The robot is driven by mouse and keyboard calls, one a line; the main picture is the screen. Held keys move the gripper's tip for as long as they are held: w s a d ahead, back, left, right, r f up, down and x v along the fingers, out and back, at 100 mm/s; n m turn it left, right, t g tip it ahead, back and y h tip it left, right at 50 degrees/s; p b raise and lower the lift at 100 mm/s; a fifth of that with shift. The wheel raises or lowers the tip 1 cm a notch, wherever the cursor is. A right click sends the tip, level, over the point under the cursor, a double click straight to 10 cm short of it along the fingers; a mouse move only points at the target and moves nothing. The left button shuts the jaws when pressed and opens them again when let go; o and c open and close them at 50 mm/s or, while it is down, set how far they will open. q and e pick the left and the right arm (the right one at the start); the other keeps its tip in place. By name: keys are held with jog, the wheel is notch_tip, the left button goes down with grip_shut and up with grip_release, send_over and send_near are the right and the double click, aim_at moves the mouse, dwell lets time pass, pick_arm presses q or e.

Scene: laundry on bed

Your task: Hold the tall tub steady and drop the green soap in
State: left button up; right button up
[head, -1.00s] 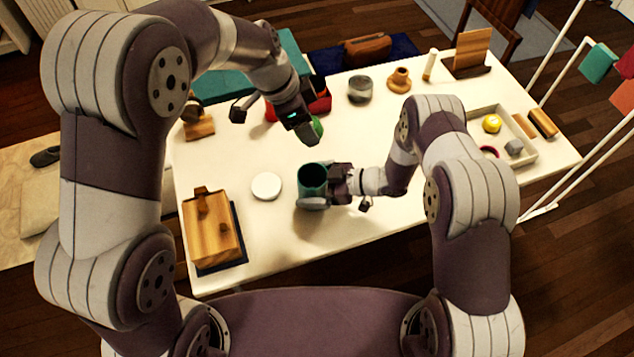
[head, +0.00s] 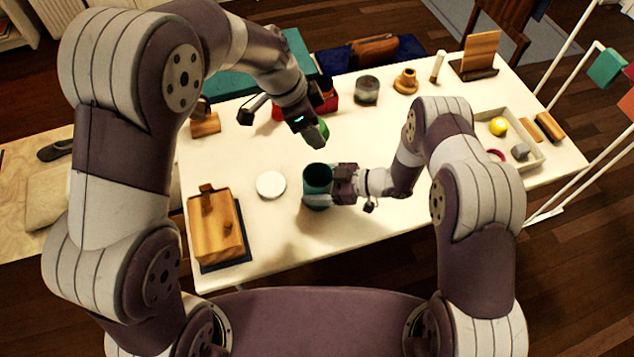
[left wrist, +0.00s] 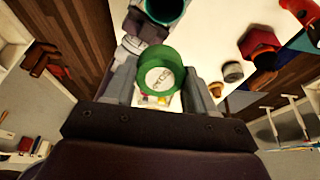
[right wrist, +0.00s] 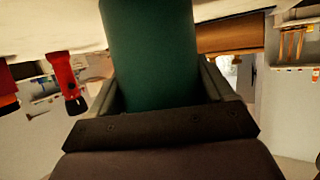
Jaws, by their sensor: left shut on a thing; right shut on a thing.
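The tall tub (head: 317,176) is a dark teal open cylinder standing on the white table. My right gripper (head: 328,197) is shut around its side, and the tub's wall (right wrist: 150,50) fills the middle of the right wrist view. The green soap (head: 323,128) shows partly behind my left gripper (head: 318,136). In the left wrist view the soap (left wrist: 160,75) is a round green piece with a pale stamped face, held between the fingers. My left gripper is above the table, a little beyond the tub; the soap is outside the tub. The tub's inside looks dark.
A white round lid (head: 270,185) lies left of the tub. A wooden box (head: 215,227) sits at front left. A grey jar (head: 366,90) and wooden holder (head: 406,82) stand behind. A tray (head: 540,157) with a yellow ball (head: 498,126) is at right.

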pick_arm(q)
notch_tip(320, 180, down, 12)
dwell(1.4)
jog(key=o, duration=1.1)
jog(key=shift+o, duration=0.2)
jog(key=v, duration=1.2)
